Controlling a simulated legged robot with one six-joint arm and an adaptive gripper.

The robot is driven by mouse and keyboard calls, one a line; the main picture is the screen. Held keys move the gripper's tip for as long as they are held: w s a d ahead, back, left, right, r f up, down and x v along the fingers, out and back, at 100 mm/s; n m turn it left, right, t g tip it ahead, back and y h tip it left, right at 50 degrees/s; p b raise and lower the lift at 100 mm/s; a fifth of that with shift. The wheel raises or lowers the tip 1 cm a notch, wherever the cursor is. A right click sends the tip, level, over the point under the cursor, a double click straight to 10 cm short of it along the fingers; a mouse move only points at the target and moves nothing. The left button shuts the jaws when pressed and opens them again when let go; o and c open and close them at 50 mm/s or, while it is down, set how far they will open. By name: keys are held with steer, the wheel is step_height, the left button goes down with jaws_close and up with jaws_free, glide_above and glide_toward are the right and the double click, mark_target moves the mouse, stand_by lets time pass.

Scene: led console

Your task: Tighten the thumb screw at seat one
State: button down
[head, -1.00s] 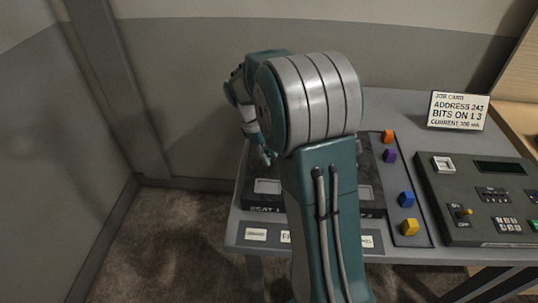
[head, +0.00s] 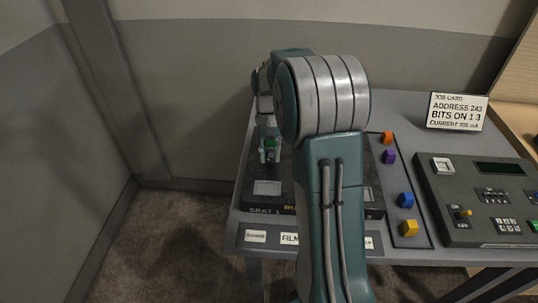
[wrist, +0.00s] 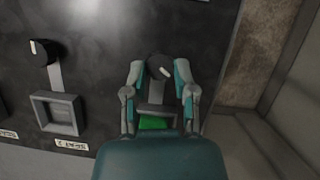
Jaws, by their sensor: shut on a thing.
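The thumb screw at seat one (wrist: 159,67) is a dark round knob with a white mark on the black panel. My gripper (wrist: 159,71) has one finger on each side of it and is shut on it. In the head view my gripper (head: 269,157) points down at the panel behind the seat 1 label (head: 265,211), and the screw is hidden there. The seat one window (head: 268,187) looks grey.
A second knob (wrist: 43,52) and a square seat frame (wrist: 58,113) lie left in the wrist view. Coloured blocks (head: 406,199) sit in a tray at right, beside a dark console (head: 470,200). A job card (head: 458,112) stands behind.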

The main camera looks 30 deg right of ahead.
steer(key=m+y, duration=0.1)
steer(key=m, duration=0.1)
steer(key=m+t, duration=0.1)
steer(key=m, duration=0.2)
steer(key=shift+d+r+m+t+y, duration=0.2)
steer(key=shift+m+t+y, duration=0.1)
steer(key=shift+y, duration=0.1)
steer(key=m+t, duration=0.1)
steer(key=m, duration=0.4)
steer(key=shift+s+t+y, duration=0.1)
steer(key=shift+t+y, duration=0.3)
steer(key=shift+m, duration=0.3)
steer(key=shift+c, duration=2)
jaws_free()
steer(key=shift+a+f, duration=0.1)
